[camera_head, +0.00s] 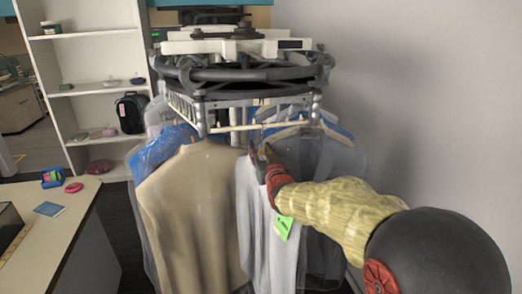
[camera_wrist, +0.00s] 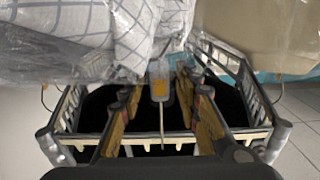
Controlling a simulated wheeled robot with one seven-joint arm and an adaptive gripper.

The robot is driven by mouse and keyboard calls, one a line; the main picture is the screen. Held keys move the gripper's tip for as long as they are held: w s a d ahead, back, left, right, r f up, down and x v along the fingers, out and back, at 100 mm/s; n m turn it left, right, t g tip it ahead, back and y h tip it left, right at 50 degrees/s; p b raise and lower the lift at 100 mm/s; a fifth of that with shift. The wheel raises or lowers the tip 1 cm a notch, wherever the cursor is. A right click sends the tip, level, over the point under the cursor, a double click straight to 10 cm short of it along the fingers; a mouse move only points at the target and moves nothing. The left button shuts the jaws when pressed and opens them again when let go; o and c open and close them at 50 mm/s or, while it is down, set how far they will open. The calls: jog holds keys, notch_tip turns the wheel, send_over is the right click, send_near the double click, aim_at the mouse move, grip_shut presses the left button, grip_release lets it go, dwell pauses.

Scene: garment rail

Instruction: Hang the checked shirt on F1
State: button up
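The checked shirt (camera_wrist: 150,28), white with grey lines, fills the upper middle of the wrist view under clear film. A pale shirt (camera_head: 257,230) with a green tag (camera_head: 283,227) hangs below my gripper (camera_head: 262,158) in the head view; its checks are too faint to tell there. Small gaps seem to show beside the block. A thin hook (camera_wrist: 162,125) runs from it toward the camera. No F1 mark is readable.
The garment rail (camera_head: 245,73) has a dark ring and white frame on top. A tan jacket (camera_head: 195,210), a blue garment (camera_head: 160,148) and dark clothes (camera_head: 318,165) crowd beside my gripper. A table (camera_head: 75,235) and shelves (camera_head: 95,85) stand left; a grey wall (camera_head: 430,100) stands right.

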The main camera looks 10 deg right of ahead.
jog(key=shift+s+f, duration=0.1)
jog(key=s, duration=1.2)
jog(key=shift+o, duration=1.1)
jog(key=s+b, duration=0.4)
jog(key=s, duration=0.9)
dwell(0.4)
